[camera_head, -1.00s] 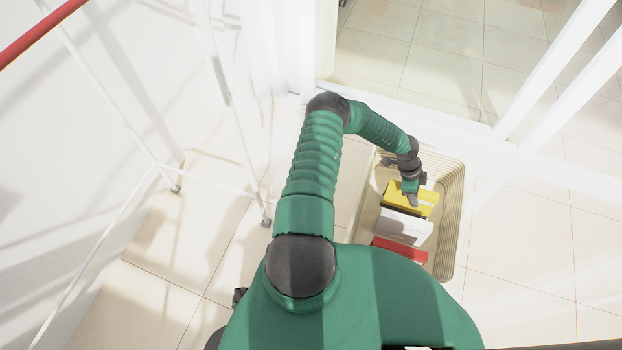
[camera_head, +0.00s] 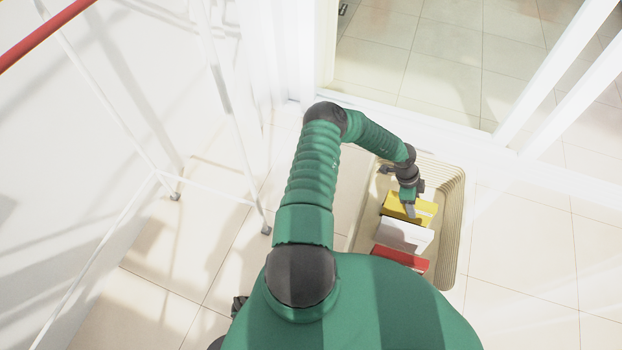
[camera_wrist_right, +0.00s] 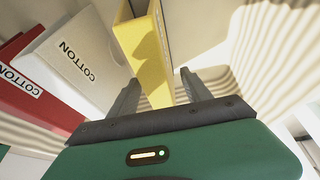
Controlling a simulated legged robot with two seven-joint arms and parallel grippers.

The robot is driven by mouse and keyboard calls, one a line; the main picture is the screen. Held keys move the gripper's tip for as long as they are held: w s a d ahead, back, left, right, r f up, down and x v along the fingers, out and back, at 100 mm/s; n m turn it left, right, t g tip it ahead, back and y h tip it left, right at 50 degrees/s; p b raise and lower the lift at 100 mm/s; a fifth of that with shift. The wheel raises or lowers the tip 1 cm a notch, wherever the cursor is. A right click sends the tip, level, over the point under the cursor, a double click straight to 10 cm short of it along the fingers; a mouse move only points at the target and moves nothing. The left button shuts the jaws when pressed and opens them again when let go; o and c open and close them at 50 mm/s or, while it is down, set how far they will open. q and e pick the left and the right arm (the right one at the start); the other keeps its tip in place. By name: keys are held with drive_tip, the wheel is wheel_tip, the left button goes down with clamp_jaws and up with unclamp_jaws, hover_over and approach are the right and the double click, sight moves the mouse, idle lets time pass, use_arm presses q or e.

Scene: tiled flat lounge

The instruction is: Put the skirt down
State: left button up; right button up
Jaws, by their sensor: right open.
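A beige ribbed tray (camera_head: 453,215) on the floor holds a yellow piece (camera_head: 426,209), a white piece (camera_head: 403,235) and a red piece (camera_head: 401,259), side by side in a row. I cannot tell which of them, if any, is the skirt. My right gripper (camera_head: 410,208) is at the yellow piece. In the wrist view the jaws (camera_wrist_right: 160,92) are apart, with the lower end of the yellow piece (camera_wrist_right: 142,50) between or just beyond them. The white piece (camera_wrist_right: 75,62) and red piece (camera_wrist_right: 30,100) carry COTTON labels. My left gripper is not in view.
A white rack (camera_head: 240,150) with thin legs stands on the left, under a red rail (camera_head: 45,38). A white door frame (camera_head: 420,108) runs behind the tray. The tiled floor (camera_head: 520,250) right of the tray is clear.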

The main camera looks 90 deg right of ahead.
drive_tip(key=p+v, duration=0.5)
drive_tip(key=v, duration=0.5)
drive_tip(key=shift+s+r, duration=0.1)
drive_tip(key=shift+r, duration=0.2)
